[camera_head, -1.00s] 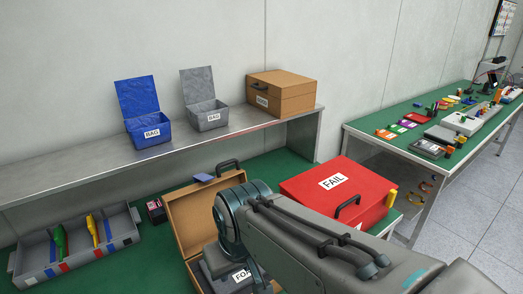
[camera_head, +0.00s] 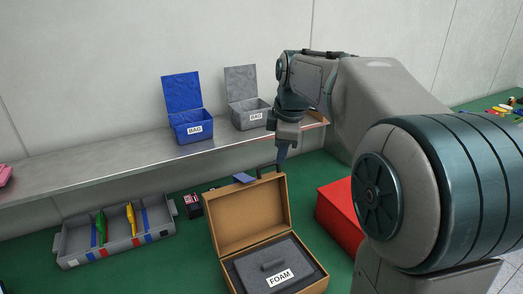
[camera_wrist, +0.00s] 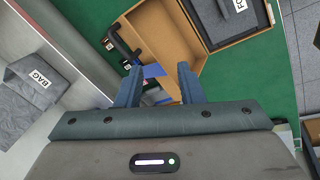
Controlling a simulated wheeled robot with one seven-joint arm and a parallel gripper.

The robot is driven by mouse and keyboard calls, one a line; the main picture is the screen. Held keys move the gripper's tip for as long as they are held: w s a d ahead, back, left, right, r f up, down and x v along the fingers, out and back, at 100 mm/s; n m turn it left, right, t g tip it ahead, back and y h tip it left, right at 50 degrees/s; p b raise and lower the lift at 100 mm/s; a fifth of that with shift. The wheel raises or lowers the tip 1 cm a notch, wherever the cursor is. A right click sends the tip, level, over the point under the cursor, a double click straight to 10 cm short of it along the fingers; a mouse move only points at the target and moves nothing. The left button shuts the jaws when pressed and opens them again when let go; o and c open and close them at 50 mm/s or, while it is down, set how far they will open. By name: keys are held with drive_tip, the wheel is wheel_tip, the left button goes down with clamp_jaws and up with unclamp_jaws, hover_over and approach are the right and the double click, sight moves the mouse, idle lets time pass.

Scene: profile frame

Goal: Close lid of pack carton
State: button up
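The brown carton (camera_head: 245,219) stands open on the green bench, its lid (camera_head: 248,212) raised at the back. A dark foam insert (camera_head: 275,268) labelled FOAM fills its base. My gripper (camera_head: 282,162) points down just behind the lid's upper right corner. In the wrist view my gripper (camera_wrist: 160,85) is open, its two blue fingers apart, with the lid's edge beyond them. I cannot tell whether a finger touches the lid.
Behind is a metal shelf (camera_head: 95,176) with a blue BAG box (camera_head: 190,128) and a grey BAG box (camera_head: 250,115). A divided grey tray (camera_head: 115,235) lies to the left, a red case (camera_head: 340,215) to the right. A small blue piece (camera_head: 244,178) shows behind the lid.

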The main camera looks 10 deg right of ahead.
drive_tip(key=w+d+r+n, duration=0.1)
drive_tip(key=w+r+n, duration=0.1)
drive_tip(key=w+n, duration=0.55)
drive_tip(key=m+p, duration=0.1)
drive_tip(key=p, duration=0.2)
hover_over(270, 175)
wheel_tip(270, 175, down, 14)
drive_tip(key=shift+r, duration=0.2)
clamp_jaws()
